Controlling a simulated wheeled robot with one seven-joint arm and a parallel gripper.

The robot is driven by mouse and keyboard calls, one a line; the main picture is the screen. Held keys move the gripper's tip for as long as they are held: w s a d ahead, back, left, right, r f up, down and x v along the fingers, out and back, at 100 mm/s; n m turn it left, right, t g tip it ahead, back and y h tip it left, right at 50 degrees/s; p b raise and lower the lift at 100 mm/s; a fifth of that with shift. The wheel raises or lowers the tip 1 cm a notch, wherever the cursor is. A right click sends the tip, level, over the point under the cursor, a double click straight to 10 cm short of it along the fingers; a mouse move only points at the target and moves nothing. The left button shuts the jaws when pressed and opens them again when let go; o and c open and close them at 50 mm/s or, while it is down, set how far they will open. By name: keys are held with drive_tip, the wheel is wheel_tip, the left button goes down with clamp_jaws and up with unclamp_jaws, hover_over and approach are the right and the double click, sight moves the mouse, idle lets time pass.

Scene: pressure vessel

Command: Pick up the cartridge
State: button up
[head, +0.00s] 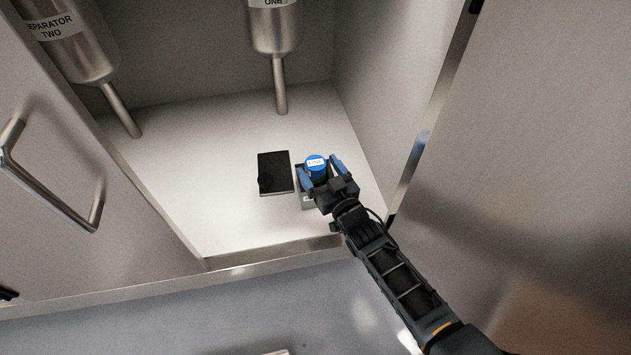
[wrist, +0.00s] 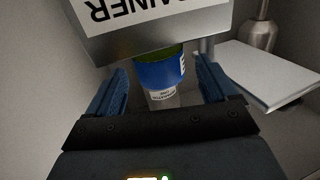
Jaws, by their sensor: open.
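The cartridge (head: 316,163) has a blue cap with a white label and stands inside the cabinet. In the wrist view the cartridge (wrist: 163,72) shows a blue band, a dark green part above it and a pale labelled part below. My gripper (head: 322,170) is open, with one blue finger on each side of the cartridge. In the wrist view my gripper (wrist: 165,88) shows gaps between both fingers and the cartridge.
Two metal separator vessels (head: 273,25) hang above at the back. The cabinet's right wall (head: 385,80) and front sill (head: 270,252) are close to my arm.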

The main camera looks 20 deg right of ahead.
drive_tip(key=shift+w+a+b, duration=0.1)
drive_tip(key=shift+w+b, duration=0.25)
drive_tip(key=shift+w, duration=0.7)
drive_tip(key=shift+c, duration=0.4)
drive_tip(key=c, duration=1.4)
